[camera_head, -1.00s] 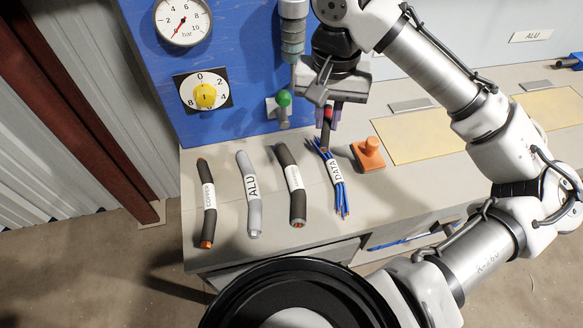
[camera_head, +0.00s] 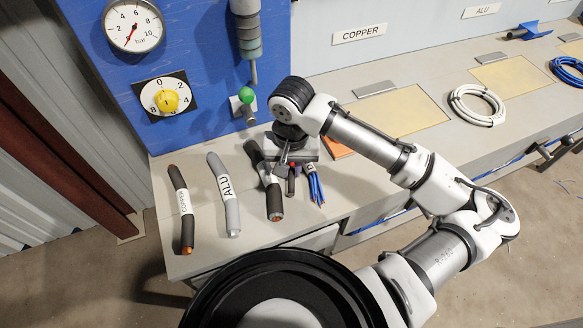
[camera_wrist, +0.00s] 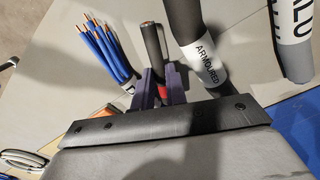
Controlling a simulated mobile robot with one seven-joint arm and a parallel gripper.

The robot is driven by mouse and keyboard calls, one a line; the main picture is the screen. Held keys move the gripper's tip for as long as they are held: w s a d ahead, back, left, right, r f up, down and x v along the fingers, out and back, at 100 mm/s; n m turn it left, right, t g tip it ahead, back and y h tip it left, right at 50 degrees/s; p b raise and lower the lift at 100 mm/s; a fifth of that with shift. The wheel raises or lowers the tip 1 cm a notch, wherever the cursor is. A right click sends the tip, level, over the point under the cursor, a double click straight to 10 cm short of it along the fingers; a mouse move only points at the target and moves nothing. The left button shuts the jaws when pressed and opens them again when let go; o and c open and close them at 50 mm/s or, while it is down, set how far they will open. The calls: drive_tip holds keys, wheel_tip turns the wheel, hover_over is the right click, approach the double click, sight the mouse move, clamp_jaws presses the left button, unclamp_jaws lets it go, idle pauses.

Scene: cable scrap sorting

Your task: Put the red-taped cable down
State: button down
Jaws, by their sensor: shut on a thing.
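My gripper (camera_wrist: 163,85) is shut on the red-taped cable (camera_wrist: 152,42), a short dark cable with red tape between the purple fingers. In the head view this cable (camera_head: 291,180) shows low over the bench, between the armoured cable (camera_head: 273,203) and the blue data cable bundle (camera_head: 316,188). The wrist view shows the armoured cable (camera_wrist: 186,25) close on its right and the blue bundle (camera_wrist: 103,45) on its left. I cannot tell whether the held cable touches the bench. My gripper's body hides part of the blue bundle.
The grey ALU cable (camera_head: 228,205) and the dark COPPER cable (camera_head: 184,215) lie further left on the bench (camera_head: 205,252). An orange block (camera_head: 337,147) is partly hidden behind my gripper. A green-knobbed lever (camera_head: 246,97) stands behind. A white coil (camera_head: 477,105) lies at right.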

drive_tip(key=shift+f, duration=0.55)
drive_tip(key=shift+f, duration=0.1)
drive_tip(key=c, duration=1.4)
unclamp_jaws()
drive_tip(key=shift+c, duration=0.2)
